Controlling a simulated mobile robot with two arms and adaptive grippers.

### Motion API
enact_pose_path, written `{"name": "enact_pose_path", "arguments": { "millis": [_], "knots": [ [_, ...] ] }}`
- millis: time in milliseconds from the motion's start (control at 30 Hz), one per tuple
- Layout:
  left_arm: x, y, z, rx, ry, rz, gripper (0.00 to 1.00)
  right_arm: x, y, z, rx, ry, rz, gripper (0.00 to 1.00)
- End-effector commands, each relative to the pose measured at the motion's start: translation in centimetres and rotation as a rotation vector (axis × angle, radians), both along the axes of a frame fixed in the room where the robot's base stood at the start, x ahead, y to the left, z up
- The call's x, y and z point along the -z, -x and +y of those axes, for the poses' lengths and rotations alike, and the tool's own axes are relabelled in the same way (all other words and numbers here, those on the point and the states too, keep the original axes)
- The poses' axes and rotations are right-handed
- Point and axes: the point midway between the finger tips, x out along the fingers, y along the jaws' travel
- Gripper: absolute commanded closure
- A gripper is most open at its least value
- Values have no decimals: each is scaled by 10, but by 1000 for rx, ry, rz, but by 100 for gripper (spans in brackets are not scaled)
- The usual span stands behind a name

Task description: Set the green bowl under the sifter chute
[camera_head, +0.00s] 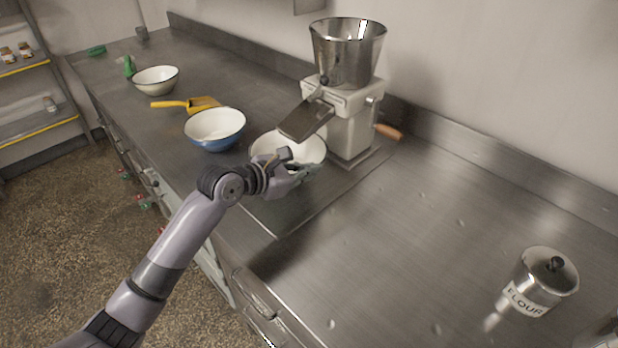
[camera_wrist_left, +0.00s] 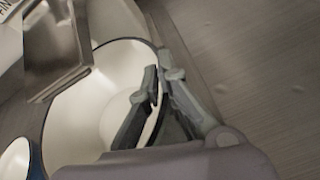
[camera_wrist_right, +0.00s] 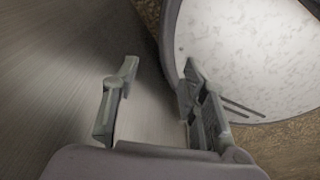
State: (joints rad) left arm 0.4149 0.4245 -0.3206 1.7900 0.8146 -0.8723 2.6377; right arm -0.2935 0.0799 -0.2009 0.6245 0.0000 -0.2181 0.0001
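The green bowl (camera_head: 268,146) has a white inside and a dark rim; little of its outside shows. It sits in front of the sifter (camera_head: 350,125), with the chute (camera_head: 306,120) reaching over its far part. My left gripper (camera_head: 285,160) is at the bowl's near rim. In the left wrist view, its fingers (camera_wrist_left: 163,82) are close together on either side of the rim of the bowl (camera_wrist_left: 85,100), one inside and one outside, and look shut on it. My right gripper (camera_wrist_right: 153,85) is open and empty, away from the bowls, and outside the head view.
A blue bowl (camera_head: 215,140) stands close left of the green bowl. Behind it are a yellow scoop (camera_head: 200,104) and another white-lined bowl (camera_head: 156,80). A flour canister (camera_head: 540,283) stands at the right. The counter (camera_head: 420,240) between sifter and canister is clear.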

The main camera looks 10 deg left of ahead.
Motion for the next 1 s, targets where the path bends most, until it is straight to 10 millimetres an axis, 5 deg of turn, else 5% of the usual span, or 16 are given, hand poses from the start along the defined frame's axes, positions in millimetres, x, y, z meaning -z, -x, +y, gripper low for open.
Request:
{"name": "enact_pose_path", "arguments": {
  "millis": [367,733,1000],
  "knots": [
    [32,-5,-3,0,-2,-2,100,-3,9,-2,0,4,13,60],
    [36,-5,-3,-1,0,-3,100,-4,11,-3,1,4,17,60],
    [38,-5,-3,0,-1,-1,79,-3,10,-2,1,3,16,60]
  ]
}}
